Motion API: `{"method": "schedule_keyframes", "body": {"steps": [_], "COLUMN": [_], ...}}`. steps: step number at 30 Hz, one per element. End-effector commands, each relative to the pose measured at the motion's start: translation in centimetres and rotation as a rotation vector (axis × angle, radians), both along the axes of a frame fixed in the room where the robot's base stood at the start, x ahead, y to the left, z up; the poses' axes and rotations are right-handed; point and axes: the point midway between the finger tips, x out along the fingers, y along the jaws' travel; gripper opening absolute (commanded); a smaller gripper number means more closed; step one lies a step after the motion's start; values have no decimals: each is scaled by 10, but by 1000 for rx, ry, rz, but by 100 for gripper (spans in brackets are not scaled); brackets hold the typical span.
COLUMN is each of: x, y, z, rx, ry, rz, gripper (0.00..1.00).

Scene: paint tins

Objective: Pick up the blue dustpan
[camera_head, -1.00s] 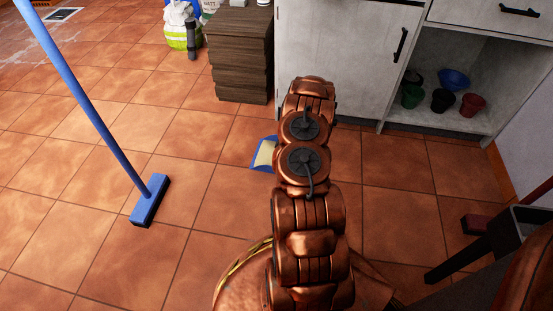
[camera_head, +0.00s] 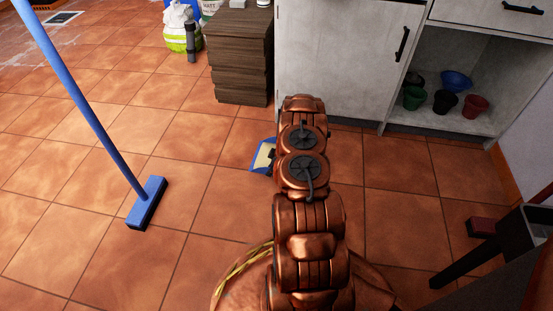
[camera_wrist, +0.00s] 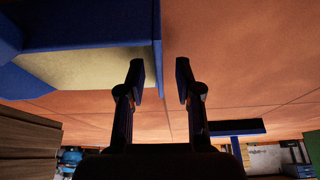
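The blue dustpan (camera_head: 261,155) lies on the tiled floor in the head view, with a pale yellowish inside. Its right part is hidden behind my arm. In the wrist view the dustpan (camera_wrist: 85,65) fills the upper left, close to the camera. My gripper (camera_wrist: 160,72) is open, with its two dark fingers apart. The dustpan's blue edge shows in line with the gap between the fingers. I cannot tell whether either finger touches it. In the head view my arm hides the gripper.
A blue broom (camera_head: 147,203) stands on the floor at left. A dark wooden drawer unit (camera_head: 239,55) and a pale cabinet (camera_head: 345,65) are behind the dustpan. Several small pots stand on the cabinet's open shelf (camera_head: 435,122). Floor left of the dustpan is clear.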

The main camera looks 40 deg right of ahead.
Motion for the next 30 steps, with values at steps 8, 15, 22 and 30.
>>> {"method": "schedule_keyframes", "body": {"steps": [8,15,22,30], "x": [0,0,0,0], "y": [0,0,0,0], "z": [0,0,0,0], "rx": [1,1,1,1], "ry": [0,0,0,0], "rz": [0,0,0,0], "gripper": [7,0,0,0]}}
